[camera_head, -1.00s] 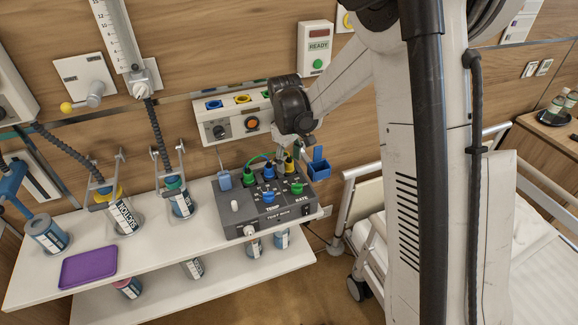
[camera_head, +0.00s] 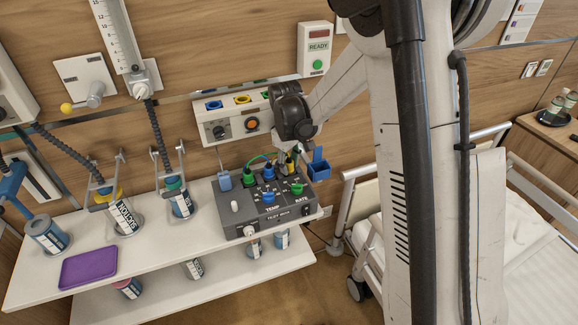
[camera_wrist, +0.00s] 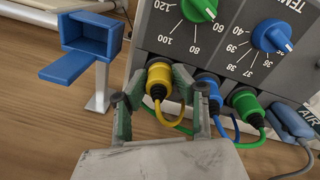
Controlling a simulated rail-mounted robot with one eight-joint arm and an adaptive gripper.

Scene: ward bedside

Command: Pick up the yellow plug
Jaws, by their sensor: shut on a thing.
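The yellow plug (camera_wrist: 158,82) sits at the edge of the grey test box in the wrist view, with a yellow cable curving from it. My gripper (camera_wrist: 160,92) is shut on the yellow plug, one finger on each side. In the head view the yellow plug (camera_head: 289,165) shows partly at the back right of the test box (camera_head: 275,213), under my gripper (camera_head: 290,150). The plug's lower end is against the box; whether it is fully seated I cannot tell.
A blue plug (camera_wrist: 207,88) and a green plug (camera_wrist: 243,104) stand close beside it. A blue open holder (camera_wrist: 92,38) is on the other side. Several canisters and a purple tray (camera_head: 88,267) share the white shelf (camera_head: 150,265).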

